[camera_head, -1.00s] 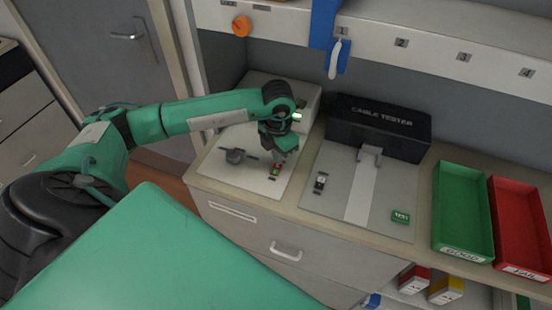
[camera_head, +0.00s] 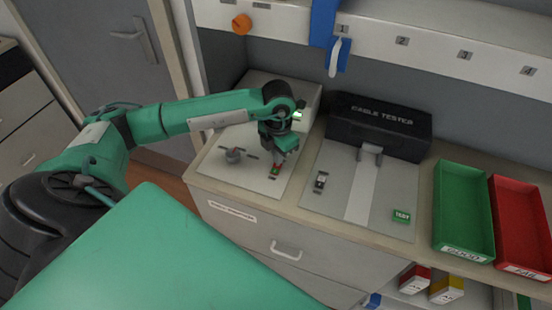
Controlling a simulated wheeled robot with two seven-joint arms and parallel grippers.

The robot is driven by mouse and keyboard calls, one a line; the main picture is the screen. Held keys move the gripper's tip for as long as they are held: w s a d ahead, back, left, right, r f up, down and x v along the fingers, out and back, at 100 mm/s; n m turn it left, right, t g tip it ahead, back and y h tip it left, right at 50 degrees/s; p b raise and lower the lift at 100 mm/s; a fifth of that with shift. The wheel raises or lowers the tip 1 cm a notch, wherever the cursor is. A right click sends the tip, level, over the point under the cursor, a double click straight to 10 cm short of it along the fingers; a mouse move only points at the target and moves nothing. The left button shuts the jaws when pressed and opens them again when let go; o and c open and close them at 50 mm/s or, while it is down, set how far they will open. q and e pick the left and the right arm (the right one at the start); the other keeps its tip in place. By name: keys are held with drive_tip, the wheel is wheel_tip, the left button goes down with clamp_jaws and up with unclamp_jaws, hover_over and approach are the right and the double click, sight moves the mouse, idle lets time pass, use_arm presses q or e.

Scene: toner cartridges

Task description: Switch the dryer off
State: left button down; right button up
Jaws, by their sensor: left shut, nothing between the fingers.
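The light grey device at the left of the counter, which I take to be the dryer (camera_head: 262,90), has a flat pale panel (camera_head: 222,181) in front. On the panel are a round grey knob (camera_head: 233,156) and a small switch (camera_head: 275,171) showing red and green. A small lit green display (camera_head: 298,115) shows on the box behind, partly hidden by my arm. My left gripper (camera_head: 280,161) is shut and empty, pointing down just above and behind the switch. Whether it touches the switch I cannot tell. My right gripper is not in view.
The black cable tester (camera_head: 378,125) stands to the right, with a grey plate (camera_head: 330,208) in front bearing a small switch and a green button (camera_head: 401,215). A green tray (camera_head: 463,213) and a red tray (camera_head: 521,225) lie farther right. A shelf (camera_head: 430,45) overhangs the back.

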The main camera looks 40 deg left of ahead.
use_arm(q)
drive_tip(key=shift+f+b, duration=0.55)
drive_tip(key=shift+f, duration=0.15)
drive_tip(key=shift+r, duration=0.2)
drive_tip(key=shift+r+p, duration=1.75)
drive_tip(key=shift+r, duration=1.65)
